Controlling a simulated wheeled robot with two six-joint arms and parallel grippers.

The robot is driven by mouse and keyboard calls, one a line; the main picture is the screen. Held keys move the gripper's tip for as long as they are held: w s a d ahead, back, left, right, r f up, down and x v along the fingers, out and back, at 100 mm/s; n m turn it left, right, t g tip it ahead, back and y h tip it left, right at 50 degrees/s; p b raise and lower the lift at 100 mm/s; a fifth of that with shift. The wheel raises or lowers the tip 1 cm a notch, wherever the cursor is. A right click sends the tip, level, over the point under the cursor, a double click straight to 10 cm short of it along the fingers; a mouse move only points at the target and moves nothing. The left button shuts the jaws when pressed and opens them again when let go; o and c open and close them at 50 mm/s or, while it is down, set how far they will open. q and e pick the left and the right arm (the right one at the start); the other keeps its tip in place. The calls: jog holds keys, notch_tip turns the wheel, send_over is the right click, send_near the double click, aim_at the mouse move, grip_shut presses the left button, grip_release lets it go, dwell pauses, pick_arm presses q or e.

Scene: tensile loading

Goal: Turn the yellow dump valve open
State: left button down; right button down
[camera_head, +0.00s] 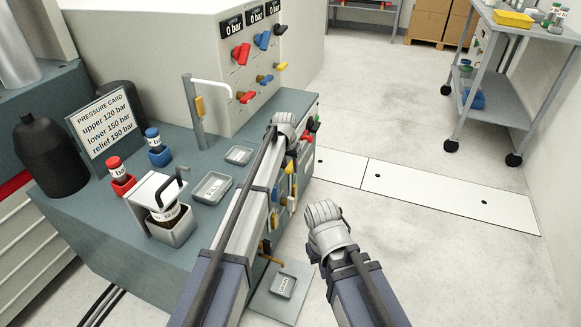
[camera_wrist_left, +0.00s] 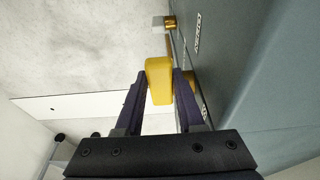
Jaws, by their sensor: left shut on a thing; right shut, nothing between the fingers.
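A yellow valve handle (camera_wrist_left: 160,80) sits between the two fingers of my left gripper (camera_wrist_left: 162,92) in the left wrist view. The fingers are shut on it, beside the bench's front face. In the head view my left arm reaches to that front face, and a yellow handle (camera_head: 289,167) shows just below the wrist. The fingers there are mostly hidden by the arm. My right gripper (camera_head: 325,222) is to the right of the bench, above the floor, shut and empty; its fingers are hard to see.
The bench (camera_head: 100,205) carries a pressure card (camera_head: 102,122), bottles and trays. A panel with red, blue and yellow valves (camera_head: 262,80) stands behind, its gauges reading 0 bar. A grey cart (camera_head: 505,100) stands back right.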

aim_at(288, 170)
dwell(0.3)
pick_arm(q)
jog(key=c, duration=0.8)
grip_release()
jog(key=p+v, duration=0.7)
jog(key=v, duration=0.1)
jog(key=shift+s+f+p, duration=0.1)
jog(key=shift+p, duration=0.25)
jog(key=shift+s+f, duration=0.1)
